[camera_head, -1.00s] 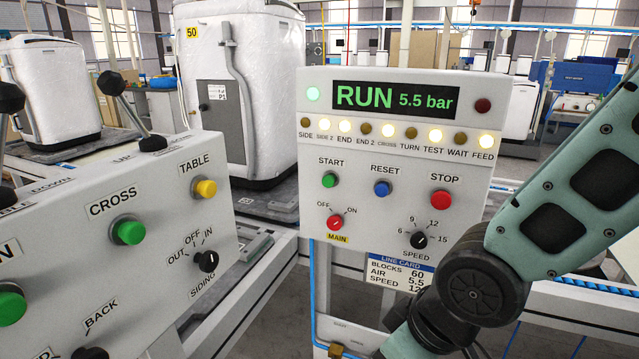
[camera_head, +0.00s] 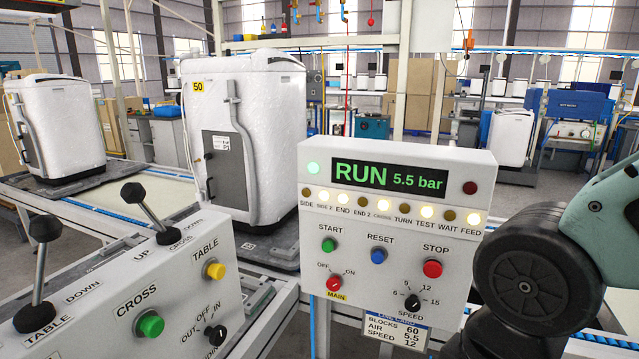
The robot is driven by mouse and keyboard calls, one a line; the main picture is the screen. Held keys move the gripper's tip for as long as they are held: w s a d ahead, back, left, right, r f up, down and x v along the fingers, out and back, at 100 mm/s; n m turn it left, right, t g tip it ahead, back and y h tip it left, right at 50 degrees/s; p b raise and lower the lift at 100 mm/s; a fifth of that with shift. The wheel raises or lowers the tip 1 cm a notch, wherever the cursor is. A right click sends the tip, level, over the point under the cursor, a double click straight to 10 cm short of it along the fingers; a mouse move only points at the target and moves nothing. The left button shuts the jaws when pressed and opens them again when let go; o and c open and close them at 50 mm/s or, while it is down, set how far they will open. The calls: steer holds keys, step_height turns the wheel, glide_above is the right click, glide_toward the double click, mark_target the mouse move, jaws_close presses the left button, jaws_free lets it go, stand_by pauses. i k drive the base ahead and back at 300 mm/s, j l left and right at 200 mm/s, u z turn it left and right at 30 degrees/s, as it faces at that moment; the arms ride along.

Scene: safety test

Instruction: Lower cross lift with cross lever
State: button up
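The cross lever (camera_head: 147,208) is a black-knobbed metal lever on top of the left control box, by the labels UP and CROSS. It leans to the upper left in the picture. A second lever (camera_head: 41,262), by the labels TABLE and DOWN, stands to its left. The cross lift itself cannot be made out for certain. My gripper is not in view; only part of my arm shows at the right edge, in front of the right end of the scene.
The left box carries a green CROSS button (camera_head: 150,324) and a yellow TABLE button (camera_head: 215,270). The run panel (camera_head: 400,210) reads RUN 5.5 bar. A white wrapped unit marked 50 (camera_head: 262,125) stands behind; another (camera_head: 62,125) stands farther left.

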mark_target(132, 193)
steer(key=k+u, duration=0.1)
steer(key=u, duration=1.15)
